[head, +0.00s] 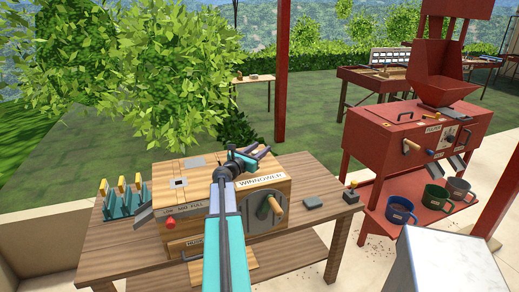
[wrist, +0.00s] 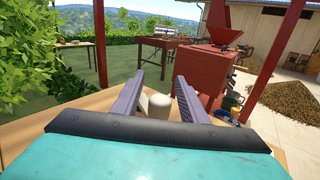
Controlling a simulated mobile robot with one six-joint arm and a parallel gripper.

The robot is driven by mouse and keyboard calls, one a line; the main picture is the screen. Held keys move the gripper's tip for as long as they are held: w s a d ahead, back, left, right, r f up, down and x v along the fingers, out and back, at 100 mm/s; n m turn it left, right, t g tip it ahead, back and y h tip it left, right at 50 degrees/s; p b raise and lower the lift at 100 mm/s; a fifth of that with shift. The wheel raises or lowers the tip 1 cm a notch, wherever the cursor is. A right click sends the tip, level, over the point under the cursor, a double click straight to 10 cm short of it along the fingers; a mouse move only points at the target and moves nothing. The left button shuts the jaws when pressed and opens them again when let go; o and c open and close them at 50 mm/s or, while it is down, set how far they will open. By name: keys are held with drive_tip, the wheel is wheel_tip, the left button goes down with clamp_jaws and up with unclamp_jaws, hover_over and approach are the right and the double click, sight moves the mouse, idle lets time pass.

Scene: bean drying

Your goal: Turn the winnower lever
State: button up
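The winnower (head: 185,230) is a wooden box with a "WINNOWER" label, standing on a plank table. On its front right are a round dark-green disc and a tan handle (head: 275,205), which looks like the lever. My gripper (head: 250,153) is over the top of the box, above and behind that handle, and apart from it. In the wrist view my gripper (wrist: 158,95) has its two purple fingers spread, with nothing held. A pale rounded cylinder (wrist: 157,105) shows between and beyond the fingers; I cannot tell what it is. My arm hides part of the winnower's front.
A red machine (head: 400,140) with a hopper and mugs stands to the right. A red post (head: 281,70) rises behind the table.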

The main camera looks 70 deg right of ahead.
clamp_jaws()
idle(0.3)
